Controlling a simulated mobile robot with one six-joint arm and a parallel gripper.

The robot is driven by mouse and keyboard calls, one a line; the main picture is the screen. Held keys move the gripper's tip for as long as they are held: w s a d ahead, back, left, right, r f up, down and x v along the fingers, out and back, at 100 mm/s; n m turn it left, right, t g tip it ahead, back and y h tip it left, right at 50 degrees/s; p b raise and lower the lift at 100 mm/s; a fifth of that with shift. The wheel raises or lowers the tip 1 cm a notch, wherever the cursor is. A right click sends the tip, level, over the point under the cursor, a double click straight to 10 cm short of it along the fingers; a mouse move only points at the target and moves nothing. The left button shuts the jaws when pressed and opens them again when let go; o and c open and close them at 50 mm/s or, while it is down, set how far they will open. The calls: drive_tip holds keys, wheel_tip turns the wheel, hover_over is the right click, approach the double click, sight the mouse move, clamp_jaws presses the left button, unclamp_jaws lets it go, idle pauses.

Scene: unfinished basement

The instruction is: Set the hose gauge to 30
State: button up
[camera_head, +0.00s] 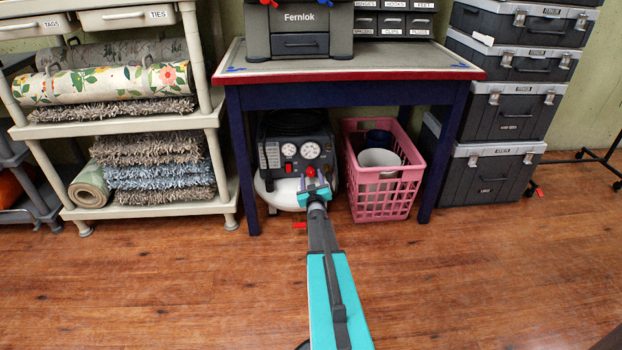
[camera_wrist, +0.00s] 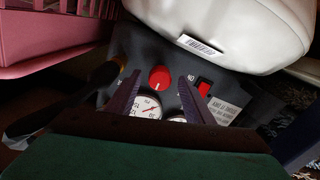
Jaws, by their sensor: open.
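A compressor with a white tank (camera_head: 291,192) and a dark panel stands under the table. Two round white gauges, one at left (camera_head: 289,149) and one at right (camera_head: 311,149), sit on the panel; their labels are too small to read. A red knob (camera_head: 311,171) is below the right gauge. In the wrist view, seen upside down, the red knob (camera_wrist: 160,78) lies between the fingertips of my open gripper (camera_wrist: 159,80); contact is not clear. One gauge face (camera_wrist: 147,107) with a red needle shows there; the other (camera_wrist: 177,119) is mostly hidden. My gripper (camera_head: 315,187) reaches the panel front.
A red switch (camera_wrist: 204,86) is beside the knob. A pink basket (camera_head: 382,205) stands close right of the compressor. The table (camera_head: 400,68) is overhead, with legs on both sides. Shelves (camera_head: 125,128) are at left and stacked toolboxes (camera_head: 490,165) at right. Front floor is clear.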

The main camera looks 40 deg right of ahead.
drive_tip(key=shift+w+d, duration=0.4)
drive_tip(key=shift+w, duration=0.05)
drive_tip(key=c, duration=1.1)
drive_tip(key=shift+o, duration=0.2)
drive_tip(key=shift+m, duration=0.4)
drive_tip(key=m+p, duration=0.2)
drive_tip(key=m, duration=0.3)
drive_tip(key=shift+r+p, duration=0.1)
drive_tip(key=shift+p, duration=0.2)
drive_tip(key=m+p, duration=0.2)
drive_tip(key=m, duration=0.4)
